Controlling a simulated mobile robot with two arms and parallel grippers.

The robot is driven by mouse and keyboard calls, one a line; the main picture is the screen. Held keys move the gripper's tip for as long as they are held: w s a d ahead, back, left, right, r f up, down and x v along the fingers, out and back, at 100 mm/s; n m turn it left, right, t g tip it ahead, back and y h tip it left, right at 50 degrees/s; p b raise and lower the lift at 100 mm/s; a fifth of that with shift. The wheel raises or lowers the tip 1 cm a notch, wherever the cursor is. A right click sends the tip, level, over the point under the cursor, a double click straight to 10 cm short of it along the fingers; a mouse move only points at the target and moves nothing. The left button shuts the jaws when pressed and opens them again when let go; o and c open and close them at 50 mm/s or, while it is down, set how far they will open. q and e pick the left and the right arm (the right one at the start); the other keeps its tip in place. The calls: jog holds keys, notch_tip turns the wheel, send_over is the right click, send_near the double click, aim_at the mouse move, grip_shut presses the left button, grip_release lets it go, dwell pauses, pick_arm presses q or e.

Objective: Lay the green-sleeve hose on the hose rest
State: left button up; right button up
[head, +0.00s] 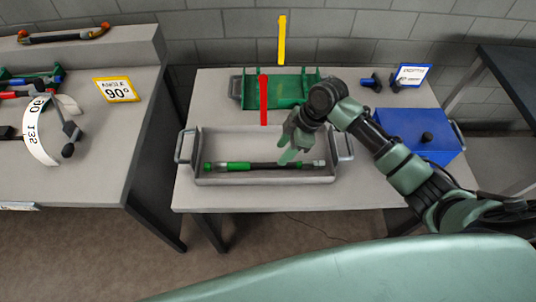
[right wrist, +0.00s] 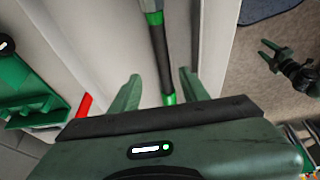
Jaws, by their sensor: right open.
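The green-sleeve hose (head: 265,166), dark with green parts and a pale right end, lies lengthwise in a grey tray (head: 215,181). My right gripper (head: 292,152) is above the tray, over the hose's right half. In the right wrist view, its open fingers (right wrist: 158,88) are on either side of the hose (right wrist: 160,45); I cannot tell whether they touch it. A green rack with upright prongs (head: 290,97), perhaps the hose rest, stands behind the tray. My left gripper (right wrist: 270,54) shows in the right wrist view, open and empty above the floor.
A red upright bar (head: 264,100) stands behind the tray and a yellow one (head: 282,40) further back. A blue box (head: 415,130) is at the table's right. A grey bench (head: 90,180) with tools and an "ANGLE 90°" sign (head: 116,90) is left, across a gap.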

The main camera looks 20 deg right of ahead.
aim_at(273, 164)
jog(key=shift+s+a+f+p, duration=0.25)
jog(key=shift+a+f, duration=0.15)
jog(key=shift+f, duration=0.15)
jog(key=shift+s+a+f+p, duration=0.2)
jog(key=shift+a+f, duration=0.2)
jog(key=shift+f, duration=0.15)
jog(key=x, duration=0.3)
jog(key=shift+w+d, duration=0.1)
jog(key=shift+w, duration=0.25)
jog(key=shift+a+f+p, duration=0.25)
jog(key=shift+f+p, duration=0.05)
jog(key=shift+f, duration=0.25)
jog(key=c, duration=0.7)
grip_shut()
pick_arm(q)
jog(key=shift+g, duration=0.3)
jog(key=s, duration=0.2)
jog(key=s+r, duration=0.1)
jog(key=s, duration=0.2)
jog(key=shift+s+r, duration=0.1)
jog(key=shift+r, duration=0.05)
jog(key=shift+w, duration=0.25)
pick_arm(e)
jog(key=shift+w+r, duration=0.1)
jog(key=shift+w, duration=0.05)
